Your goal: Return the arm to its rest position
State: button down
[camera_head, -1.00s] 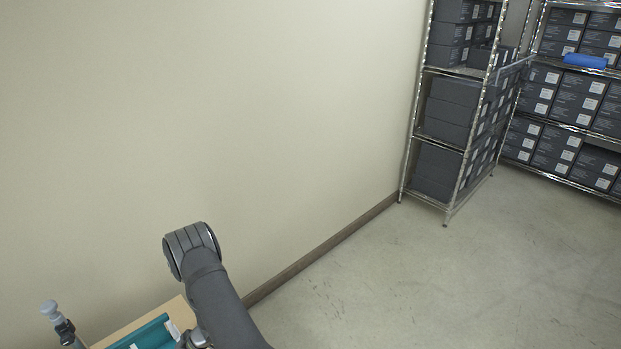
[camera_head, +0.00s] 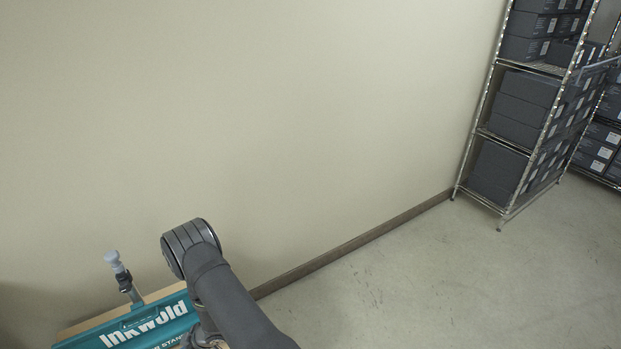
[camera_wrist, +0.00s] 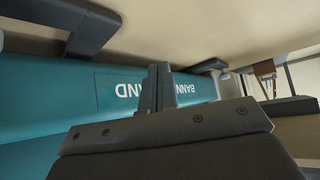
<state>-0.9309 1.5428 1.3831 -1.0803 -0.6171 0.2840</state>
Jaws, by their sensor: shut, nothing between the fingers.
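My arm (camera_head: 228,290) reaches up from the bottom edge in the head view, bent at a dark grey joint. My gripper (camera_wrist: 159,72) shows in the wrist view with its two fingers together and nothing between them. Behind the fingers is a teal case (camera_wrist: 40,110) with white lettering, partly covered by them. In the head view the teal case (camera_head: 135,327) reads "Inkwold" and lies at the lower left, beside my arm. My fingertips cannot be made out in the head view. Whether they touch the case is unclear.
A grey-capped post (camera_head: 121,270) stands by the case, near a tan board edge (camera_head: 75,328). A plain wall (camera_head: 250,120) with a dark baseboard (camera_head: 350,245) runs behind. A metal rack (camera_head: 487,135) of dark boxes stands at right. The floor (camera_head: 430,290) between is clear.

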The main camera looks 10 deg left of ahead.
jog(key=shift+s+a+m+t, duration=0.2)
jog(key=shift+a+m+t, duration=0.3)
jog(key=shift+a+m, duration=0.15)
jog(key=shift+r, duration=0.2)
jog(key=shift+v, duration=2.6)
